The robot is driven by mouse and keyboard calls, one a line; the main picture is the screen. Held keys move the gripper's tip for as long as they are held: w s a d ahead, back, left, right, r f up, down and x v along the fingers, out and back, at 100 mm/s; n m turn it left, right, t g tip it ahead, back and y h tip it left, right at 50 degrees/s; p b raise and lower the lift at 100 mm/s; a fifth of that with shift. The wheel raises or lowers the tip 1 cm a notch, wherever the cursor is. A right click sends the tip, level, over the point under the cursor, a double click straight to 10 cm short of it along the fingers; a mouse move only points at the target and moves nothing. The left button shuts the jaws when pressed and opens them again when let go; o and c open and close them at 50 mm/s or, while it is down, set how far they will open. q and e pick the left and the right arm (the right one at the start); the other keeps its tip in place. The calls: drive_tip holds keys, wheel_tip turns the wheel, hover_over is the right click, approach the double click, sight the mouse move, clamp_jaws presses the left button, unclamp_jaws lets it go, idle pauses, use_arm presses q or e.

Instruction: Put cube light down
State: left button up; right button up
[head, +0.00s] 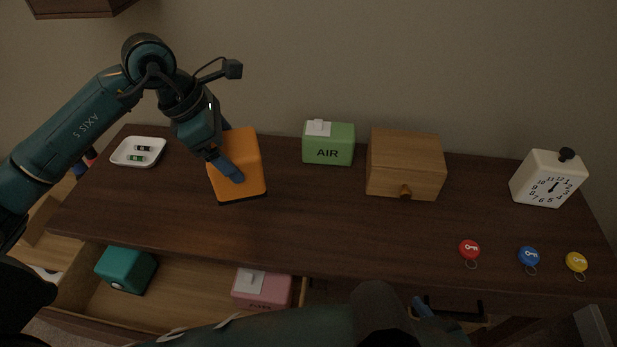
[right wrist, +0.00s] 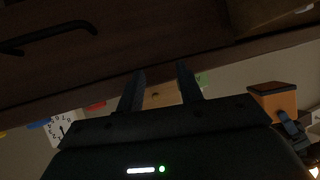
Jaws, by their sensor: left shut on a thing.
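The cube light (head: 239,165) is an orange block with a dark base, at the left-middle of the dark wooden tabletop (head: 290,222) in the head view. My left gripper (head: 228,165) is shut on it from above, its fingers covering part of the orange side. The cube light looks slightly tilted. In the right wrist view it also shows at the right (right wrist: 275,100), with a gap between its dark base and the table edge, so it appears held above the top. My right gripper (right wrist: 160,78) is open and empty, low at the table's front.
A white tray (head: 120,157) with small batteries is at left. A green AIR box (head: 343,153), a wooden box (head: 405,167) and a white clock (head: 547,179) stand along the back. Red (head: 469,249), blue (head: 529,256) and yellow (head: 576,262) key tags lie front right. An open drawer (head: 190,300) holds teal and pink boxes.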

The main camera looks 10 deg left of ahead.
sight(239, 188)
use_arm(q)
wheel_tip(239, 188, down, 10)
drive_tip(key=shift+s+r+p, duration=0.1)
drive_tip(key=shift+p, duration=0.2)
idle(0.3)
drive_tip(key=shift+f, duration=0.25)
drive_tip(key=o, duration=1)
drive_tip(key=shift+c, duration=0.2)
